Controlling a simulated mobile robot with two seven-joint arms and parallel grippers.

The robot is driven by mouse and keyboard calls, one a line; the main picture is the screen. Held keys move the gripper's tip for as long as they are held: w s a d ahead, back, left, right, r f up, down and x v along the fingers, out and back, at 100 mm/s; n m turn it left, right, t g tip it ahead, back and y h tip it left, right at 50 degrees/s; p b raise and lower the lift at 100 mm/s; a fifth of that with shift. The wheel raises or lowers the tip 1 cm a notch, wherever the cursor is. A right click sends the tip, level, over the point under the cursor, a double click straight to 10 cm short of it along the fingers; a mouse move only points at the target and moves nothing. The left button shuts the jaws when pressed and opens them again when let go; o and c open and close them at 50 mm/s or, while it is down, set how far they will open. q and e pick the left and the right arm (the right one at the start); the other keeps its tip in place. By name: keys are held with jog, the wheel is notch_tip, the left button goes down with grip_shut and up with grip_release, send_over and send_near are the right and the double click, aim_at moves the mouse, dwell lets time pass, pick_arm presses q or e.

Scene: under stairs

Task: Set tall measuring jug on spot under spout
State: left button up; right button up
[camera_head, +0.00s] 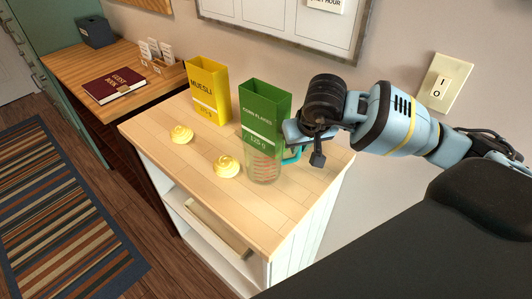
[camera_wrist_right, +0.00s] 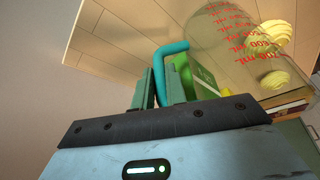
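The tall measuring jug (camera_head: 263,167) is clear with red markings and a teal handle. It is upright at the light wooden cabinet top, in front of the green box; I cannot tell whether its base touches the wood. In the right wrist view the jug (camera_wrist_right: 237,45) is at the upper right, its teal handle (camera_wrist_right: 160,72) between my fingers. My right gripper (camera_wrist_right: 163,88) appears shut on that handle, with a finger close on each side. In the head view my right gripper (camera_head: 297,148) is just right of the jug. My left gripper is out of view. No spout is visible.
A green carton (camera_head: 263,115) and a yellow muesli carton (camera_head: 208,88) stand behind the jug. Two yellow swirled things (camera_head: 227,167) (camera_head: 181,134) lie to its left. The cabinet top (camera_head: 275,222) is clear at the front. A light switch (camera_head: 445,83) is on the wall.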

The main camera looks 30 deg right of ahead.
grip_shut()
jog(key=shift+r, duration=0.1)
